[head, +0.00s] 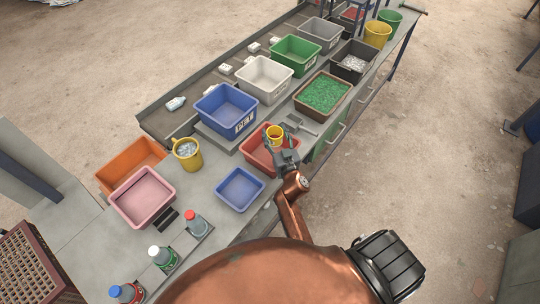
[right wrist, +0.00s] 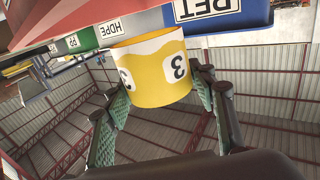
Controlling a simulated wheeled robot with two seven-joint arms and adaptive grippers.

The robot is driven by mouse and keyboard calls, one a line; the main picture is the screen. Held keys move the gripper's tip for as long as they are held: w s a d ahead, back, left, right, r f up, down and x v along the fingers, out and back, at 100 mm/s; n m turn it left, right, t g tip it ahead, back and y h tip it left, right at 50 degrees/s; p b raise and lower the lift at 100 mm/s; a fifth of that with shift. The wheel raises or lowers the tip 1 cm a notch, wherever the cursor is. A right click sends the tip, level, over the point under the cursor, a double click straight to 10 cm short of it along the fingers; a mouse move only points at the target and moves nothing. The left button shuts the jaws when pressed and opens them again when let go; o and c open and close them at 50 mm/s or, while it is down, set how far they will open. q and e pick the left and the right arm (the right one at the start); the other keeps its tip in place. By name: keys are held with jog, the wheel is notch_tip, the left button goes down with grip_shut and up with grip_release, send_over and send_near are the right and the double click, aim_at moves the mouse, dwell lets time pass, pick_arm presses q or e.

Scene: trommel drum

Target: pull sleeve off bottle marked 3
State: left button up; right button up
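My right gripper (head: 281,140) is shut on a hollow yellow sleeve (head: 274,132) and holds it above the red bin (head: 256,160). In the right wrist view the sleeve (right wrist: 158,72) has black 3s on white patches, with a finger at each side. No bottle shows inside it. A clear bottle with a red cap (head: 196,223) stands upright at the lower left and shows no yellow sleeve. A white-capped bottle with a green label (head: 163,257) and a blue-capped bottle (head: 126,293) stand nearer the front. My left gripper is not in view.
A small blue tray (head: 240,189), pink bin (head: 143,196), orange bin (head: 130,163) and yellow bucket (head: 187,153) stand on the bench. A blue bin (head: 227,110) and a tub of green flakes (head: 323,93) are behind the gripper. Bare bench lies near the red-capped bottle.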

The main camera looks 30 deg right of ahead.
jog(key=o, duration=0.4)
jog(key=shift+o, duration=0.2)
notch_tip(320, 180, up, 10)
dwell(0.4)
